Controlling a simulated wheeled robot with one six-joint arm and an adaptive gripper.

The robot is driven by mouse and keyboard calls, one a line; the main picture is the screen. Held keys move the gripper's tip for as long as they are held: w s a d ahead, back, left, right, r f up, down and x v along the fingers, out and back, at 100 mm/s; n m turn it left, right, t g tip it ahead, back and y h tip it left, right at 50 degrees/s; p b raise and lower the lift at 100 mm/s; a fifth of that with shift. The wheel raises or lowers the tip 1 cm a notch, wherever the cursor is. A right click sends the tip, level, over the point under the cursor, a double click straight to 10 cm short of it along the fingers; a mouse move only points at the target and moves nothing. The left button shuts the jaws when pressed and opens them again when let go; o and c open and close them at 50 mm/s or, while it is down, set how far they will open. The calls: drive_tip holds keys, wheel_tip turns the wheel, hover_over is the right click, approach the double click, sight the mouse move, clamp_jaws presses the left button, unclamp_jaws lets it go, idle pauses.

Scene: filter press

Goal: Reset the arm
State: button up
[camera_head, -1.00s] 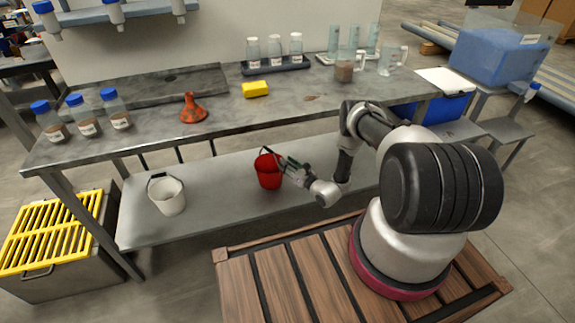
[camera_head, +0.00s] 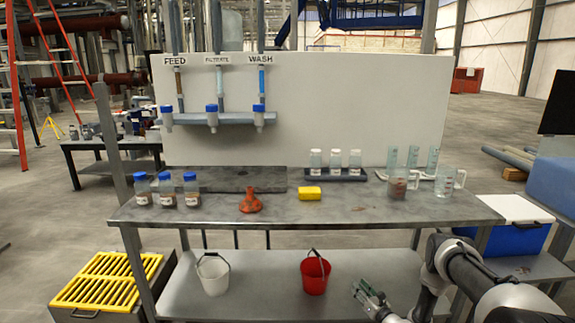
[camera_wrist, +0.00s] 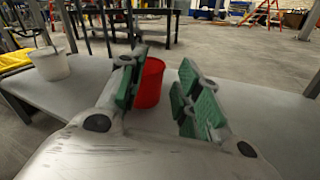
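My gripper (camera_head: 366,294) is at the lower right in the head view, over the bench's lower shelf, to the right of the red bucket (camera_head: 315,276). In the wrist view my gripper (camera_wrist: 160,88) has its green-padded fingers spread apart with nothing between them. The red bucket (camera_wrist: 149,84) stands upright beyond the fingers, partly hidden by the left one, and the gripper is apart from it. My arm reaches in from the right and its base is out of view.
A white bucket (camera_head: 214,275) stands left on the lower shelf (camera_head: 257,285). The bench top (camera_head: 350,212) above carries bottles, an orange funnel (camera_head: 250,202), a yellow sponge (camera_head: 309,194) and measuring jugs. A yellow-grated bin (camera_head: 105,285) stands lower left; a blue cooler (camera_head: 517,232) is right.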

drive_tip(key=s+a+f+n+g+y, duration=0.4)
drive_tip(key=s+a+g, duration=0.15)
drive_tip(key=s, duration=0.45)
drive_tip(key=s+a+r+n+g+y, duration=0.3)
drive_tip(key=s+r+n+g, duration=0.35)
drive_tip(key=s, duration=0.25)
drive_tip(key=s+d+r+n+h, duration=0.4)
drive_tip(key=s+r+n, duration=0.4)
drive_tip(key=r, duration=1.1)
drive_tip(key=s+d+r+n+h, duration=0.5)
drive_tip(key=s+d+r+n, duration=0.2)
drive_tip(key=r, duration=1.2)
drive_tip(key=s+d+r+n+h, duration=0.4)
drive_tip(key=s+r+n, duration=0.5)
drive_tip(key=r, duration=1)
drive_tip(key=shift+s+d+r+h, duration=0.15)
drive_tip(key=shift+s+d+h, duration=0.25)
drive_tip(key=shift+s+d, duration=0.35)
